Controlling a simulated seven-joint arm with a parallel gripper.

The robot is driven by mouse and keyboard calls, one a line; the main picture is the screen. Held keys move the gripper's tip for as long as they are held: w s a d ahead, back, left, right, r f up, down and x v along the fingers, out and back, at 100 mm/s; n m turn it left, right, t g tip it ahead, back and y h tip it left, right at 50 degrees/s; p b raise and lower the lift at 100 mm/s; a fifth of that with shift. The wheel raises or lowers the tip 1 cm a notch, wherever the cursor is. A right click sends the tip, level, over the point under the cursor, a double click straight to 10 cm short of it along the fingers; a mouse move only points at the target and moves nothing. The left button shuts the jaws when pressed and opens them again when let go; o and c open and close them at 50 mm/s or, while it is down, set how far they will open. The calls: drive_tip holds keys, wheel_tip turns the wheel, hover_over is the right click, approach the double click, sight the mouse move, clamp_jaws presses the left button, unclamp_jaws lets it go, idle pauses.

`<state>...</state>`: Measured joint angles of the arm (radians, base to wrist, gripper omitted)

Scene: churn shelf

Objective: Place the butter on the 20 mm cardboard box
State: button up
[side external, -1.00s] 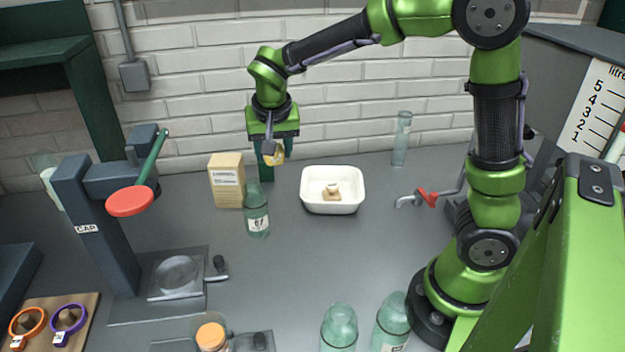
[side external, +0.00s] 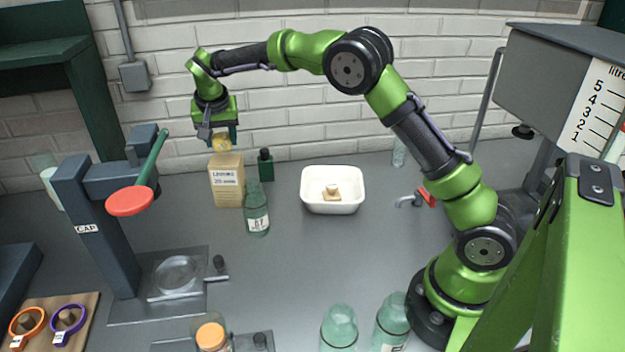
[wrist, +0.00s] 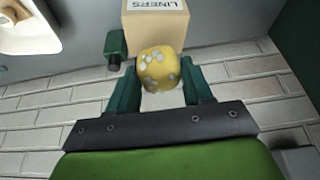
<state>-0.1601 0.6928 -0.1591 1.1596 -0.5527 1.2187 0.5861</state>
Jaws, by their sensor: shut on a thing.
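The butter (side external: 221,142) is a yellow lump with pale patches. My gripper (side external: 219,138) is shut on it and holds it over the cardboard box. In the wrist view the butter (wrist: 160,68) sits between my two dark green fingers (wrist: 158,84). The cardboard box (side external: 227,184) is tan, upright, with a label reading LINERS and 20 mm. The box (wrist: 155,24) also shows beyond the butter in the wrist view.
A dark green bottle (side external: 266,166) stands right of the box, a clear green bottle (side external: 257,212) in front. A white tub (side external: 333,206) with a small item inside is farther right. The capping stand (side external: 95,225) with a red-ended lever is at left. The brick wall is close behind.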

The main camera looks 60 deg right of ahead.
sight(222, 141)
drive_tip(key=shift+f, duration=1.35)
drive_tip(key=shift+f, duration=0.15)
drive_tip(key=o, duration=1.1)
drive_tip(key=shift+o, duration=0.2)
